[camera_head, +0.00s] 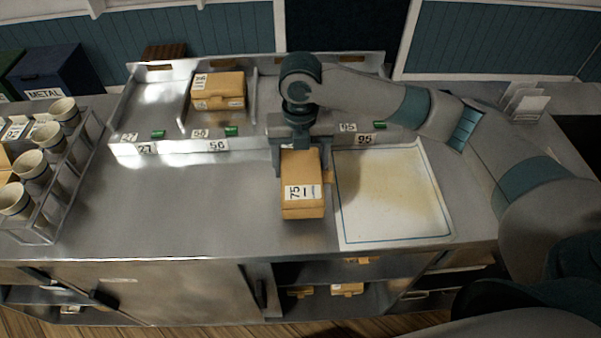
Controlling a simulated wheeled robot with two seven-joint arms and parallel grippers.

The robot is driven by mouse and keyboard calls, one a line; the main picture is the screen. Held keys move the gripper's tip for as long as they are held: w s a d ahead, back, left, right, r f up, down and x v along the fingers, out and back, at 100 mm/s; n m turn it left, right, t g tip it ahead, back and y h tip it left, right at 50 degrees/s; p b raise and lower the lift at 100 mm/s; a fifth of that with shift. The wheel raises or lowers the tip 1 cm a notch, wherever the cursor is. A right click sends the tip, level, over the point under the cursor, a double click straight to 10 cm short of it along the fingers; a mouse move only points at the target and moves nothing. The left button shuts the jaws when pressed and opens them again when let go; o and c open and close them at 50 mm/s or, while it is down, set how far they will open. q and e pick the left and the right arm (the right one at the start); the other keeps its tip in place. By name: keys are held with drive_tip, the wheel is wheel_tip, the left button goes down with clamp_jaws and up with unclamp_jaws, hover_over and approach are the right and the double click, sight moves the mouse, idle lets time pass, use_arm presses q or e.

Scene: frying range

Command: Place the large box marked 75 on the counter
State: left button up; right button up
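The box marked 75 (303,199) is a tan carton with a white label, near the middle of the steel counter (200,215). It is just left of the white mat with a blue border. My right gripper (302,165) comes in from the right and points down at the box's far end, one finger at each side of it. Its fingers look close to or against the box sides; I cannot tell whether they grip it. I cannot tell whether the box rests on the counter or hangs slightly above it. My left gripper is not in view.
A blue-bordered mat (390,195) lies right of the box. Behind is a divided steel rack (185,146) with number labels, holding another carton (218,91). A cup rack (40,235) stands at the left. Shelves below hold smaller boxes (347,289). The counter's left-centre is clear.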

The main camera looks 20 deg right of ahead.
drive_tip(key=shift+f+p, duration=0.9)
drive_tip(key=shift+f, duration=1.1)
drive_tip(key=shift+f, duration=0.1)
drive_tip(key=o, duration=1)
drive_tip(key=shift+o, duration=0.2)
wheel_tip(320, 180, up, 11)
drive_tip(key=b, duration=0.4)
drive_tip(key=shift+r, duration=0.65)
